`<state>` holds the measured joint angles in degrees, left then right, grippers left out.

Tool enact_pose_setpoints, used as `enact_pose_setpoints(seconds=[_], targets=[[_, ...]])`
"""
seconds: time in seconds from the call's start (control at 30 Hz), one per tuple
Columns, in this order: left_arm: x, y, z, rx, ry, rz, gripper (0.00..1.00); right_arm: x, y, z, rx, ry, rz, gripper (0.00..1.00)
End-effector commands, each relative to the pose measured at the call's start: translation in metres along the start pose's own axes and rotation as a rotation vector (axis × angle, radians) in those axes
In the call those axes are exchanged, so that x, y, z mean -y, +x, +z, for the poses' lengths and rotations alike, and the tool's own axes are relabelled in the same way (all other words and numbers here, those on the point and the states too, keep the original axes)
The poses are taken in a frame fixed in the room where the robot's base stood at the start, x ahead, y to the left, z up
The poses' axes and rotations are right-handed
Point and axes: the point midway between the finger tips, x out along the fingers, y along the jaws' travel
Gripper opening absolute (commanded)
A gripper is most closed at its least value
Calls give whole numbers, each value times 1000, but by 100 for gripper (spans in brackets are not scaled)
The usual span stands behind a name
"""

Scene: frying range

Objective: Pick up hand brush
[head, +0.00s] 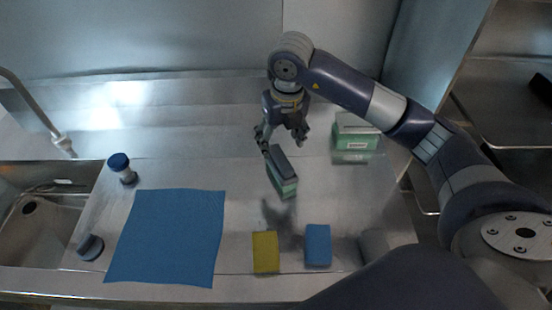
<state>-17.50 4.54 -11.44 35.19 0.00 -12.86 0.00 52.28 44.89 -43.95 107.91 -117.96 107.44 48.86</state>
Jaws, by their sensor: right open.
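I cannot name the hand brush with certainty. The likeliest thing is a narrow block with a dark grey top and green sides (283,180), near the middle of the steel counter (340,195). It stands at a slant just below my right gripper (283,138). The right gripper is open, pointing down, with its fingers spread above the block's far end. The left finger is close to that end; I cannot tell whether they touch. My left gripper is not in view.
A green and grey box (356,137) stands at the back right. A blue cloth (168,235), a yellow sponge (265,252) and a blue sponge (318,245) lie in front. A blue-capped container (120,165) stands left, near the sink (35,215) and tap (40,115).

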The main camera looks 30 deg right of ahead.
Motion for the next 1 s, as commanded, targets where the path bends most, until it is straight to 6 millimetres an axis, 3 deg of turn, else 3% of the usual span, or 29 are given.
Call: enact_pose_setpoints(seconds=[0.27,0.47,0.7,1.0], targets=[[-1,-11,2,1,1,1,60,0,38,-1,-2,-1,0,63],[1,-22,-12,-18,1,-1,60,2,52,-4,-5,-1,-1,63],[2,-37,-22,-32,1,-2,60,4,86,-6,-3,0,0,63],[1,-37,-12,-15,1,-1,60,4,94,-5,1,-2,0,63]])
